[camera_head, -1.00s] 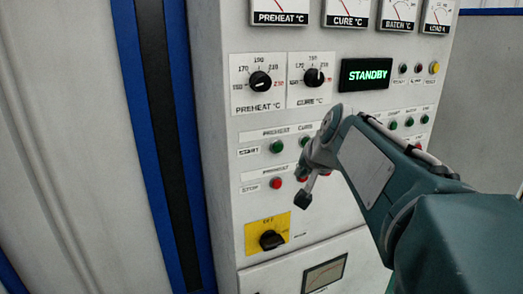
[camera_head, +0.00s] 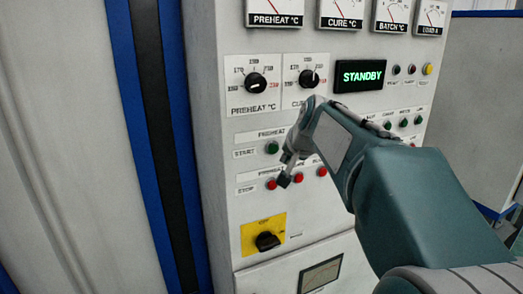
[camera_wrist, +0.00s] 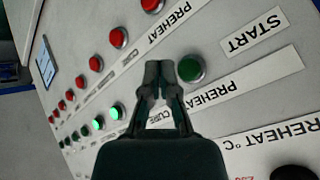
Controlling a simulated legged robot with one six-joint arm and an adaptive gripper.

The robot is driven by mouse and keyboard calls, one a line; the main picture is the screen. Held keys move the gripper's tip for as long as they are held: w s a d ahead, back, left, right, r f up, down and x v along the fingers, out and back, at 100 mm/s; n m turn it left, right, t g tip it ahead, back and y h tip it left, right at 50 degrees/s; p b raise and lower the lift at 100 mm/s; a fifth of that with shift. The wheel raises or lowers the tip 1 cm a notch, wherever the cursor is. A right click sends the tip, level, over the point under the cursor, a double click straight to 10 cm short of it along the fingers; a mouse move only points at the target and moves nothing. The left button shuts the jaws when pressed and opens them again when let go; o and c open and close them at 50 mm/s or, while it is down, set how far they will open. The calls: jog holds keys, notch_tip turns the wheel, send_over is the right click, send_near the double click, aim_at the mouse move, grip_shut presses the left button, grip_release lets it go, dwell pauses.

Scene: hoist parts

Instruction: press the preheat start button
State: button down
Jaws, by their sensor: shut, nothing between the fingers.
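The preheat start button (camera_head: 272,147) is a round green button beside a START label, in the upper button row of the panel. It also shows in the wrist view (camera_wrist: 190,69), just right of my fingertips. My gripper (camera_head: 284,180) is shut and empty. In the head view its tip appears below and slightly right of the green button, beside the red preheat stop button (camera_head: 271,184). In the wrist view my fingertips (camera_wrist: 158,75) lie to the left of the green button. They do not cover it; the gap to the panel is hard to judge.
More red stop buttons (camera_wrist: 118,37) and green buttons (camera_wrist: 116,112), some looking lit, run along the panel. A STANDBY display (camera_head: 360,75), two dials (camera_head: 255,83) and a yellow-plated switch (camera_head: 267,241) are near. My arm hides part of the button rows.

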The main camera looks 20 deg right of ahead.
aim_at(275, 154)
jog(key=shift+w+a, duration=0.1)
jog(key=shift+w, duration=1.4)
jog(key=shift+w, duration=0.15)
jog(key=shift+w, duration=0.25)
jog(key=shift+w, duration=0.4)
dwell(1.0)
jog(key=shift+s, duration=0.85)
jog(key=s, duration=0.5)
dwell(0.4)
